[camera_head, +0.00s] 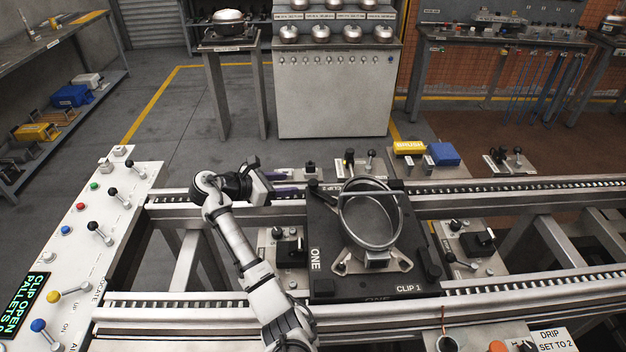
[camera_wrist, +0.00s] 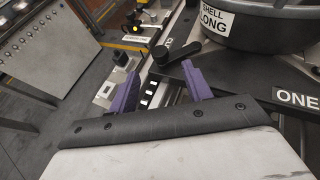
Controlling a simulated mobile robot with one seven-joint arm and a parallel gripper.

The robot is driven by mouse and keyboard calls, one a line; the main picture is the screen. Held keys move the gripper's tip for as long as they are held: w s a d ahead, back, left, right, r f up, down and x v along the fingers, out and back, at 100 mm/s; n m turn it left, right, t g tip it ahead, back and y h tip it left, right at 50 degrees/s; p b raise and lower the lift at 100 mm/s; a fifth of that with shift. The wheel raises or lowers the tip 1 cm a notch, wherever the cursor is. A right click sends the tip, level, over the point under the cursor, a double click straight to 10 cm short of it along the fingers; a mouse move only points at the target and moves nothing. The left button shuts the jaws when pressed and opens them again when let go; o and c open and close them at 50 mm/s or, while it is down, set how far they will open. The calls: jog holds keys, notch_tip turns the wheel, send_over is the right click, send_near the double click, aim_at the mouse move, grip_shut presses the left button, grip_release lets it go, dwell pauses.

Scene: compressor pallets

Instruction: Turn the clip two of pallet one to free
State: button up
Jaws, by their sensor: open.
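Pallet one (camera_head: 322,262) is a dark plate marked ONE on the rail conveyor. It bears a round grey metal shell (camera_head: 372,238), labelled SHELL LONG in the wrist view (camera_wrist: 262,35). A CLIP 2 label (camera_head: 341,187) shows upside down at its far edge, by a black lever (camera_head: 318,187) at the far left corner. The lever also shows in the wrist view (camera_wrist: 178,52), lying just beyond the fingertips. My gripper (camera_head: 287,191) is left of that corner, its purple fingers apart and empty in the wrist view (camera_wrist: 160,72). The CLIP 1 label (camera_head: 408,289) is at the near edge.
Conveyor rails (camera_head: 490,186) run left and right of the pallet. A white control panel (camera_head: 88,225) with levers and buttons stands at left; its display reads CLIP OPEN PALLETS. Small lever blocks (camera_head: 362,162) stand behind the far rail, with yellow (camera_head: 409,148) and blue (camera_head: 443,154) boxes.

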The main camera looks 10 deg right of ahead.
aim_at(312, 182)
jog(key=x, duration=1)
jog(key=shift+w+d+f, duration=0.1)
jog(key=shift+d+f, duration=0.05)
jog(key=shift+d, duration=0.1)
grip_shut()
